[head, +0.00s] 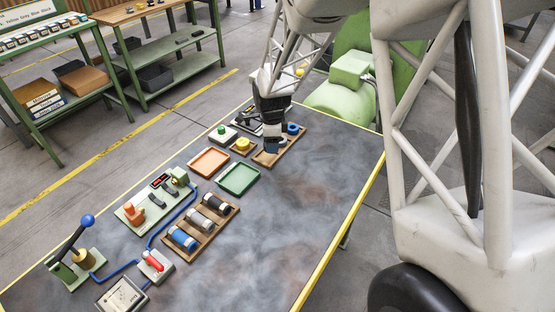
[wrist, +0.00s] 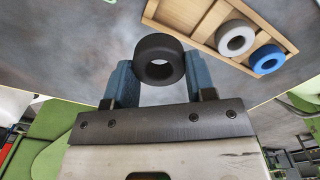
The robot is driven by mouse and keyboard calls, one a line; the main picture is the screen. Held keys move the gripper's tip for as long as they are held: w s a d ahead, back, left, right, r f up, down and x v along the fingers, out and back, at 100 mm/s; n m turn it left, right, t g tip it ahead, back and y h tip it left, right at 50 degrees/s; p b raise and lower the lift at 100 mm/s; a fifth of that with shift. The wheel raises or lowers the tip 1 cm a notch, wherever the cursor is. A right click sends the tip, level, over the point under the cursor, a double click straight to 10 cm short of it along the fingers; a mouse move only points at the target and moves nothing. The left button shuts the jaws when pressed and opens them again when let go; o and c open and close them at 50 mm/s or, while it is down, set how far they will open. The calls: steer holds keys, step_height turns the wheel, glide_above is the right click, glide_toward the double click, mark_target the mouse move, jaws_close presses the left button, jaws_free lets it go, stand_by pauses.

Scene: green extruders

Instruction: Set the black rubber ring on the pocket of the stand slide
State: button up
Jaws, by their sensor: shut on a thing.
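My gripper (wrist: 158,72) is shut on the black rubber ring (wrist: 158,48), which sits between the two blue fingertips with its hole facing the wrist camera. In the head view my gripper (head: 273,145) is low over the wooden ring tray (head: 264,162) at the table's far end; I cannot make out the black ring there. In the wrist view the ring is apart from the tray (wrist: 202,32). A pale green bench device (head: 130,221) with an orange part and a green-topped post stands mid-table; I cannot tell which part is the slide or its pocket.
A grey ring (wrist: 236,38) and a blue ring (wrist: 267,59) sit in the tray. Near it are a yellow knob (head: 242,144), an orange tray (head: 209,162) and a green tray (head: 238,179). A spool rack (head: 225,219) and lever stand (head: 75,268) are nearer. The table's right side is clear.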

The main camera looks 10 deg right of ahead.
steer(key=w+r, duration=0.2)
steer(key=w, duration=2.5)
steer(key=shift+r, duration=0.3)
steer(key=shift+a, duration=0.15)
steer(key=shift+f, duration=0.2)
steer(key=shift+f, duration=3.55)
steer(key=o, duration=1)
